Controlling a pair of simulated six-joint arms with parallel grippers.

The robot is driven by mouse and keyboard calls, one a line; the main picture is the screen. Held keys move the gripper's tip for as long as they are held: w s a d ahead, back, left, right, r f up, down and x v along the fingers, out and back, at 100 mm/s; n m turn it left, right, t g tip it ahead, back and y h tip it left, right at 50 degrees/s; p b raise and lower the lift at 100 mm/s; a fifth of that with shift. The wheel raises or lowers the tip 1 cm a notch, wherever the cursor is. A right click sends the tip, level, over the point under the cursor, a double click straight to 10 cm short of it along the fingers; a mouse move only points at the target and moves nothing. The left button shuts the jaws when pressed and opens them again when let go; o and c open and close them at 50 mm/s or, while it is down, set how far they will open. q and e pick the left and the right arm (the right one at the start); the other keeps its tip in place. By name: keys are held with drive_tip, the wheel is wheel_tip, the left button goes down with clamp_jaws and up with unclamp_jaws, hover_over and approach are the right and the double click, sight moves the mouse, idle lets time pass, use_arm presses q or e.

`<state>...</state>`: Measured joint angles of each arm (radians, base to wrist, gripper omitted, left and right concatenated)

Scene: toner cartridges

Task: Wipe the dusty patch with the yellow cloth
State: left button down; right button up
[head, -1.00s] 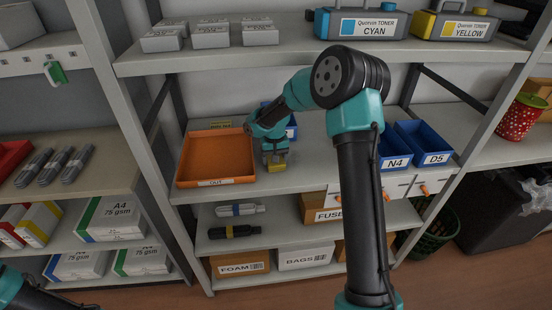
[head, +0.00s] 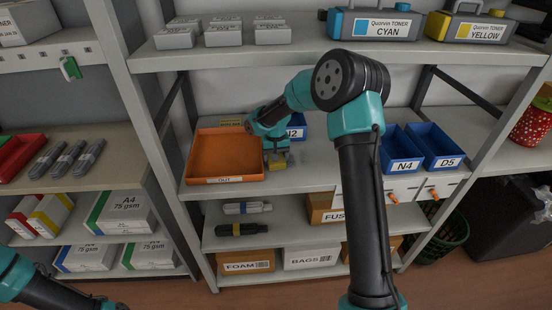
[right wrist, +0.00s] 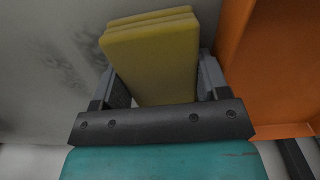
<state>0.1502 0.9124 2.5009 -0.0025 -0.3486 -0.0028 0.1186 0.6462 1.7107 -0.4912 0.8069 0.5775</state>
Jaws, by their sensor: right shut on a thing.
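The yellow cloth (right wrist: 150,60), a folded pad, is held between the fingers of my right gripper (head: 277,157). In the head view the cloth (head: 278,167) shows under the gripper at the middle shelf, just right of the orange tray. I cannot tell whether it touches the shelf. The dusty patch (right wrist: 65,68) shows as faint dark smudges on the grey surface left of the cloth in the right wrist view. I cannot make it out in the head view.
The orange OUT tray (head: 224,179) stands close beside the cloth; its wall (right wrist: 270,70) shows in the right wrist view. A blue N2 bin (head: 299,127) is behind my right gripper. Blue N4 (head: 402,164) and D5 (head: 446,161) bins stand right. An upper shelf (head: 300,51) overhangs.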

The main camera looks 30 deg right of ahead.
sight(301, 157)
drive_tip(key=shift+w+d, duration=0.2)
drive_tip(key=shift+w, duration=0.3)
drive_tip(key=shift+w+d, duration=0.15)
drive_tip(key=shift+w, duration=0.35)
drive_tip(key=shift+r, duration=0.1)
drive_tip(key=shift+s+d, duration=0.4)
drive_tip(key=shift+d, duration=0.4)
drive_tip(key=shift+s+d, duration=0.35)
drive_tip(key=shift+d, duration=0.4)
drive_tip(key=shift+s+d+f, duration=0.1)
drive_tip(key=shift+s+d, duration=0.3)
drive_tip(key=shift+d, duration=0.4)
drive_tip(key=shift+s+d+f, duration=0.1)
drive_tip(key=shift+s+d, duration=0.25)
drive_tip(key=shift+d, duration=0.45)
drive_tip(key=shift+s+d, duration=0.1)
drive_tip(key=shift+d, duration=0.05)
drive_tip(key=shift+s+d+r, duration=0.1)
drive_tip(key=shift+s+d, duration=0.25)
drive_tip(key=shift+d, duration=0.4)
drive_tip(key=shift+s+d+r, duration=0.1)
drive_tip(key=shift+s+d, duration=0.2)
drive_tip(key=shift+d, duration=0.4)
